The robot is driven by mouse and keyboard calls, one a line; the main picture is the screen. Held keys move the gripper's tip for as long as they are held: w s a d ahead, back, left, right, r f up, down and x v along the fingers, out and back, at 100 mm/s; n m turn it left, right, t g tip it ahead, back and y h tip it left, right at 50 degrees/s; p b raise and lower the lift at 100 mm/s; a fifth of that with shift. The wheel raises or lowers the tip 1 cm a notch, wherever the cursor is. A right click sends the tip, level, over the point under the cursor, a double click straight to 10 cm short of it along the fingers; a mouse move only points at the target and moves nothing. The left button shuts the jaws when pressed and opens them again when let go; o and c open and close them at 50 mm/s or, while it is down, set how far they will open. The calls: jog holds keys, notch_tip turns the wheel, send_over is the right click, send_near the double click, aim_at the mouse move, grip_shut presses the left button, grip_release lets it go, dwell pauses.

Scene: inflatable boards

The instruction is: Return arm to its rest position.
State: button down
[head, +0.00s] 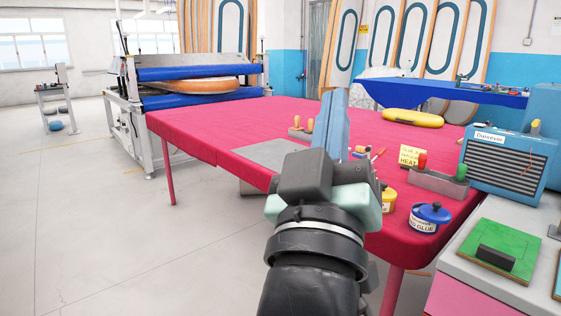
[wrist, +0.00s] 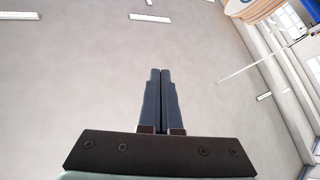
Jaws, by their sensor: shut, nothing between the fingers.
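My gripper (wrist: 160,72) is shut in the wrist view, its two dark fingers side by side with nothing between them. It points up toward the pale ceiling, clear of any object. In the head view my arm rises from the bottom middle, and the bluish fingers of my gripper (head: 335,94) stand upright in front of the red-covered table (head: 225,125). The arm and hand hide part of the table's near side.
A blue pot (head: 428,217), a yellow sign (head: 410,156) and a blue heater box (head: 508,160) stand to the right. A green board (head: 503,243) lies on the near right bench. A roller machine (head: 150,120) stands back left.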

jog(key=s+a+r+m+t+y, duration=0.2)
jog(key=s+a+r+t+y, duration=0.3)
jog(key=s+r, duration=0.45)
notch_tip(320, 180, up, 27)
jog(key=g+p, duration=0.1)
jog(key=p, duration=2.7)
jog(key=shift+w+a+p, duration=0.15)
jog(key=shift+w+p, duration=0.05)
jog(key=shift+p, duration=0.1)
